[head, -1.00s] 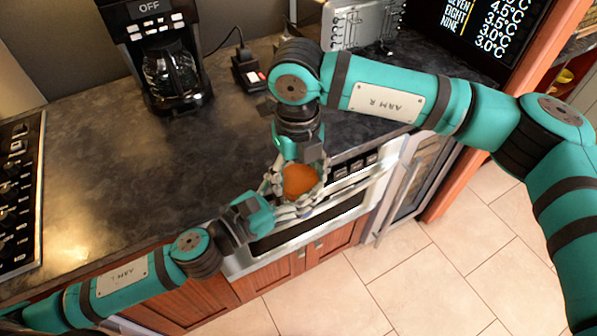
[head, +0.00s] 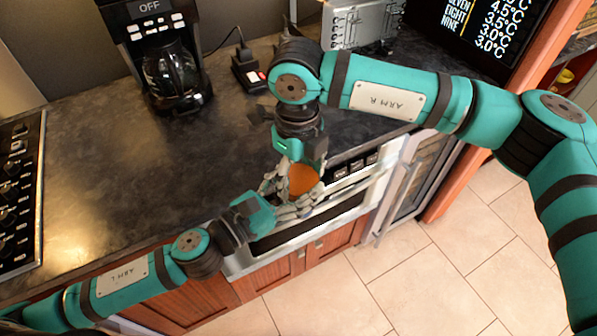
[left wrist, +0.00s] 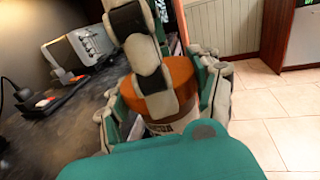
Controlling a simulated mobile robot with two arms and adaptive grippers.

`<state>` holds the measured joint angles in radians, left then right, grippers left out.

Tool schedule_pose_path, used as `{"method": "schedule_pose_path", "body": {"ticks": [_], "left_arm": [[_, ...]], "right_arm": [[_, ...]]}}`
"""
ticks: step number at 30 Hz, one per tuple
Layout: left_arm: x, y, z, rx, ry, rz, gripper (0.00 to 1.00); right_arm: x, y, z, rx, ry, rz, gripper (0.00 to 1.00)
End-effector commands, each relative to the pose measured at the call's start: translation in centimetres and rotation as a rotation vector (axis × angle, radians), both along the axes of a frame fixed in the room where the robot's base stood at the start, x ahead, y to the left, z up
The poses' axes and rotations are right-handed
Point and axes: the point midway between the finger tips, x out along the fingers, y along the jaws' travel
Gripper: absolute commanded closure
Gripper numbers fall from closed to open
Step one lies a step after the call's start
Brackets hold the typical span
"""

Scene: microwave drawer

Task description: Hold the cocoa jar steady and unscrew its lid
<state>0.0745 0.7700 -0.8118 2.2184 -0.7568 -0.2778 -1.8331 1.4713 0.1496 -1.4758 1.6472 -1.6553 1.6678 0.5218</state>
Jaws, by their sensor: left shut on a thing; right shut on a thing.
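The cocoa jar has an orange-brown lid (head: 303,180), which also shows in the left wrist view (left wrist: 184,73). A pale strip of the jar's body (left wrist: 178,123) shows below the lid; the rest is hidden behind my fingers and palm. My left gripper (head: 280,203) is shut around the jar's body from the left, with its fingers on both sides of the jar in the left wrist view (left wrist: 165,105). My right gripper (head: 296,178) points down from above and is shut on the lid, with one finger lying across it.
The jar is by the counter's front edge, above the steel microwave drawer (head: 285,237). A coffee maker (head: 172,75) stands at the back left, a toaster (head: 362,25) at the back. The dark counter (head: 130,170) to the left is clear.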

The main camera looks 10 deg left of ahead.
Motion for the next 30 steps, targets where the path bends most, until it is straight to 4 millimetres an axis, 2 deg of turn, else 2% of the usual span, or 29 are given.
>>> {"method": "schedule_pose_path", "body": {"ticks": [21, 22, 27, 30], "left_arm": [[0.11, 0.1, 0.12, 0.0, -0.003, 0.003, 1.0], [0.11, 0.1, 0.11, 0.0, -0.003, 0.003, 1.0], [0.09, 0.07, 0.1, 0.0, -0.003, 0.003, 1.0], [0.07, 0.05, 0.09, 0.0, -0.001, 0.002, 1.0]], "right_arm": [[-0.01, -0.1, -0.07, -0.004, 0.001, -0.002, 0.75], [-0.01, -0.12, -0.07, -0.004, 0.001, -0.002, 0.34], [-0.01, -0.08, -0.05, -0.002, 0.002, -0.002, 0.13], [0.0, -0.06, -0.04, -0.002, 0.001, -0.002, 0.13]]}}
